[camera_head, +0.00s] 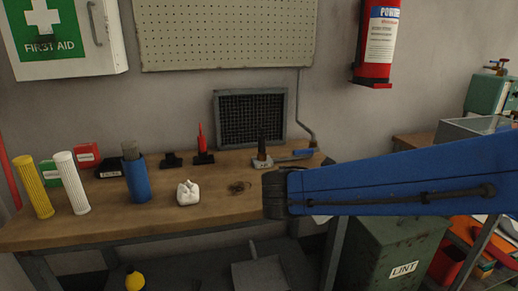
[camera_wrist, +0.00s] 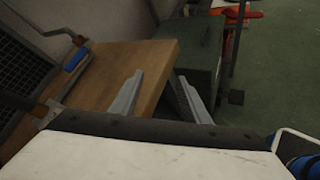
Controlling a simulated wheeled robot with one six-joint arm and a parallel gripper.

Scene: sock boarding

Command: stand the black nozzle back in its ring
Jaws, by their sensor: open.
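My gripper (camera_wrist: 160,76) shows in the wrist view, its two grey fingers apart with nothing between them, over the right end of the wooden bench. In the head view it cannot be made out behind my blue arm. A dark upright piece (camera_head: 262,141) stands on a small grey block near the back of the bench; it may be the black nozzle, but I cannot tell. A low black holder (camera_head: 172,160) with nothing tall in it sits left of a red nozzle (camera_head: 201,139) standing upright in a similar black holder (camera_head: 203,158). I cannot make out the ring opening.
Yellow (camera_head: 33,188), white (camera_head: 71,183) and blue (camera_head: 136,180) cylinders stand on the left. A white lump (camera_head: 187,193) and dark tangle (camera_head: 240,187) lie mid-bench. The front is clear.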

